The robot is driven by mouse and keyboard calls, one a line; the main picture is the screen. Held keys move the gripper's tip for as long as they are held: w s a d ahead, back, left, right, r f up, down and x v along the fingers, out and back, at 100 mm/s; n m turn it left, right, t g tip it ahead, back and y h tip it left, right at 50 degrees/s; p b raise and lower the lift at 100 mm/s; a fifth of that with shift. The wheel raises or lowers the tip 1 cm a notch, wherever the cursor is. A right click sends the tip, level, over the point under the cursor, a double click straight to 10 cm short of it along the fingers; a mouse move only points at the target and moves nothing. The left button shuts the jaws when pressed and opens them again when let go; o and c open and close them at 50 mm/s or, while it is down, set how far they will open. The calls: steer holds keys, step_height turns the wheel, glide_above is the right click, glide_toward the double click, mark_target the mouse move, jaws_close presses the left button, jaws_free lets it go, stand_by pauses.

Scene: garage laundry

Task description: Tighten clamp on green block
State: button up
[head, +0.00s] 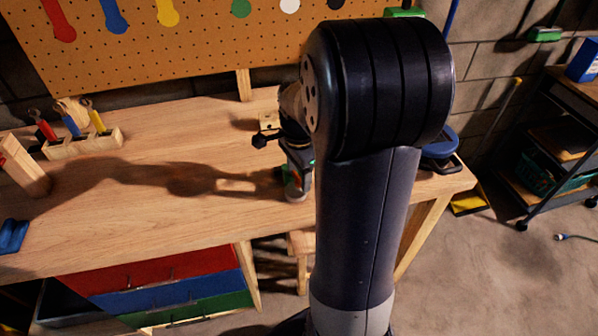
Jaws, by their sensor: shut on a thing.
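My gripper (291,133) is at the right part of the wooden workbench, partly hidden behind my own arm. It is shut on what appears to be the clamp (297,178), a small dark and grey tool with a reddish patch, near the bench's front edge. A sliver of green beside the clamp may be the green block (312,161); most of it is hidden behind my arm. I cannot tell whether the clamp's jaws touch the block.
The workbench (170,215) is clear in the middle. A wooden holder (85,144) with coloured-handled tools stands at the left. A pegboard (190,45) rises behind. A blue object (440,148) sits at the bench's right end. A dark shelf cart (560,140) stands at the right.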

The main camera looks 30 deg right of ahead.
mark_target(299, 177)
stand_by(0.4)
steer(key=o, duration=1)
step_height(299, 177, up, 11)
steer(key=shift+f, duration=0.1)
